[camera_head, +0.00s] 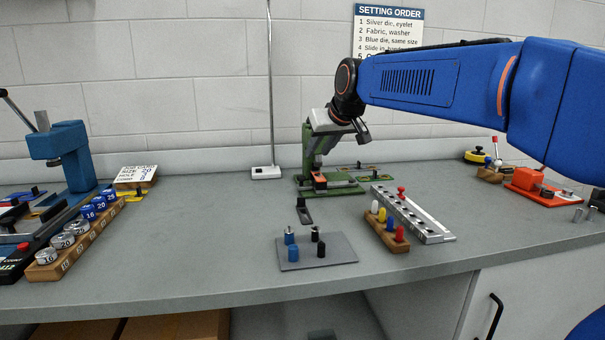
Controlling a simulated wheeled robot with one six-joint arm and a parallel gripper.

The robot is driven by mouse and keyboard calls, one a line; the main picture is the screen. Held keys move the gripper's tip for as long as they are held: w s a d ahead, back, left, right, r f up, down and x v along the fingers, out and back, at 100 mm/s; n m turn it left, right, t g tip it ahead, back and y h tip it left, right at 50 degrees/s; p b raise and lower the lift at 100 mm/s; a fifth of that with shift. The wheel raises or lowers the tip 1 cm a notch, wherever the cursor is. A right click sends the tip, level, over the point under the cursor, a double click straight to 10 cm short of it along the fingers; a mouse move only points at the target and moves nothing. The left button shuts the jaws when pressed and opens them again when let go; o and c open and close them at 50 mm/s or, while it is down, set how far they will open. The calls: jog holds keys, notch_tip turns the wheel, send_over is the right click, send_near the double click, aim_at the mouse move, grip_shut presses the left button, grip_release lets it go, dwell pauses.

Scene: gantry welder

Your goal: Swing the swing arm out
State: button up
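A green gantry-like machine (309,150) stands at the back middle of the bench, with a grey slanted part (318,148) and an orange-red block (319,180) low on it. I cannot tell for sure which part is the swing arm. A dark flat piece with a small knob (304,211) lies in front of the green base. My gripper (362,133) is at the upper right of the green machine, at the end of my blue arm, partly overlapping its top in the picture. Its fingers are small and dark, and I cannot tell whether it touches the machine.
A grey plate (333,254) with blue and black dies lies in front. A wooden block with coloured pegs (384,232) and a silver rail (421,220) are to the right. A blue press (62,150) and a wooden rack (82,240) stand left. A thin pole (270,90) rises behind.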

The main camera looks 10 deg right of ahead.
aim_at(302, 177)
jog(key=x, duration=1.5)
jog(key=shift+c, duration=0.6)
grip_shut()
